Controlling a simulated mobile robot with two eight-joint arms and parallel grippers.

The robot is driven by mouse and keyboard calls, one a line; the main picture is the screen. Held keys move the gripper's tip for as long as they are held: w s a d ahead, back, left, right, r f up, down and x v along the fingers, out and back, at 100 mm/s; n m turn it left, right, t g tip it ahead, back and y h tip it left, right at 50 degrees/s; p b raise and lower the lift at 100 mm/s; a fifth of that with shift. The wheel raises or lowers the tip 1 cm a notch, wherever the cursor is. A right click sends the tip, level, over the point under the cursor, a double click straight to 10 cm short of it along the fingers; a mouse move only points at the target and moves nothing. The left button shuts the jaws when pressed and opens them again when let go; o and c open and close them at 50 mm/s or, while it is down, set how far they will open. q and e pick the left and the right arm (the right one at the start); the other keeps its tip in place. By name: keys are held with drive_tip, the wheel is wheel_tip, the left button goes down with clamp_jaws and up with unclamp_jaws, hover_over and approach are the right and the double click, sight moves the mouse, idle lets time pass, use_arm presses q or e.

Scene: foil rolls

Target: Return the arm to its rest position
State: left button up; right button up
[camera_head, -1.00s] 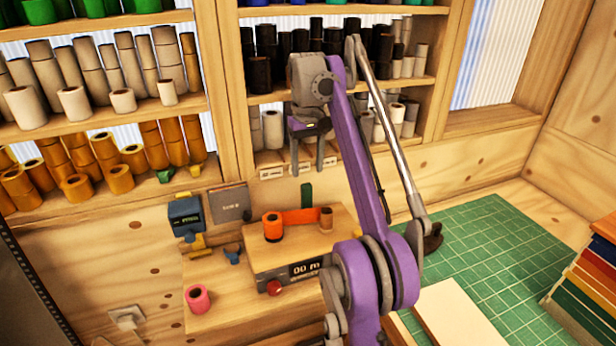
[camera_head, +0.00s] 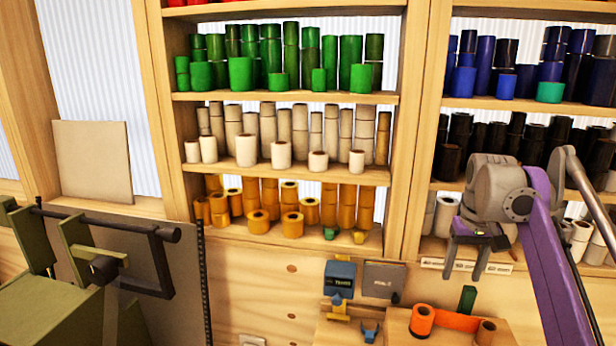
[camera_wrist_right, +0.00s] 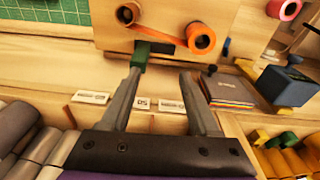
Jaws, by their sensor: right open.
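My right arm is purple and grey and reaches up at the right of the head view. Its gripper (camera_head: 464,276) is open and empty, in front of the labelled lower edge of the right shelf unit. In the right wrist view the two grey fingers (camera_wrist_right: 162,72) stand apart with nothing between them. Beyond them are a green block (camera_wrist_right: 140,54) and the wooden stand (camera_wrist_right: 118,40) with an orange foil roll (camera_wrist_right: 201,38). My left gripper is not in view.
Shelves (camera_head: 285,97) hold many green, cream, orange, black and blue rolls. An olive-green machine (camera_head: 50,290) with a dark bar stands at left. The orange roll (camera_head: 422,320) also shows at the bottom of the head view, near a blue device (camera_head: 339,278).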

drive_tip(key=s+a+f, duration=0.2)
drive_tip(key=a, duration=0.1)
drive_tip(key=s+a+f+t, duration=0.1)
drive_tip(key=s+a+f, duration=0.1)
drive_tip(key=s+a, duration=0.1)
drive_tip(key=s+a+f+n+t, duration=0.1)
drive_tip(key=s+a+f, duration=0.2)
drive_tip(key=s+a+f+t, duration=0.1)
drive_tip(key=s+a+f, duration=0.1)
drive_tip(key=s+f, duration=0.2)
drive_tip(key=s+a+f+t, duration=0.1)
drive_tip(key=s+a+f, duration=0.1)
drive_tip(key=s+f, duration=0.3)
drive_tip(key=s+a+f+n+t, duration=0.1)
drive_tip(key=s+a+f, duration=0.2)
drive_tip(key=s+f, duration=0.2)
wheel_tip(320, 180, down, 3)
drive_tip(key=shift+s+f, duration=0.2)
drive_tip(key=shift+s, duration=0.05)
idle(0.4)
